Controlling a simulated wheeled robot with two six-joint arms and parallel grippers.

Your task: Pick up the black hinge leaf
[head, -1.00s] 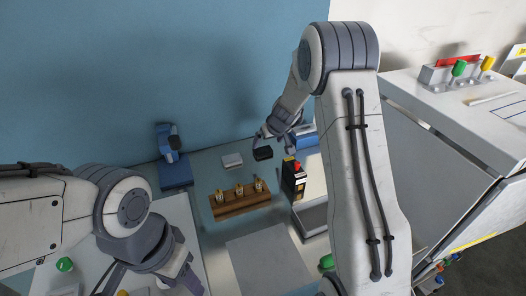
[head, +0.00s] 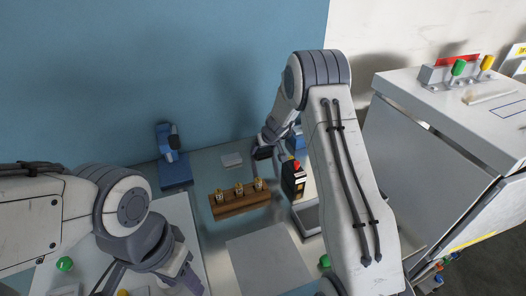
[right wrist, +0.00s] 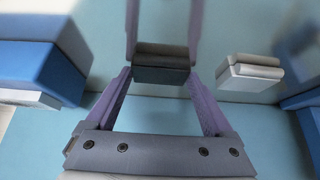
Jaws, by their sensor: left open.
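The black hinge leaf (head: 262,154) lies on the far part of the bench, partly covered by my right gripper (head: 266,142). In the right wrist view the black hinge leaf (right wrist: 161,66) sits between the two lavender fingertips of the right gripper (right wrist: 160,78). The fingers flank its two ends with little or no visible gap, and I cannot tell whether they press on it. My left gripper (head: 188,281) is open at the lower left, far from the leaf and partly behind its own arm.
A pale hinge leaf (head: 232,160) lies left of the black one; it also shows in the right wrist view (right wrist: 250,72). A wooden block (head: 240,204) with brass parts stands nearer. A black box with a red top (head: 293,181) stands close on the right. A blue fixture (head: 172,165) stands left.

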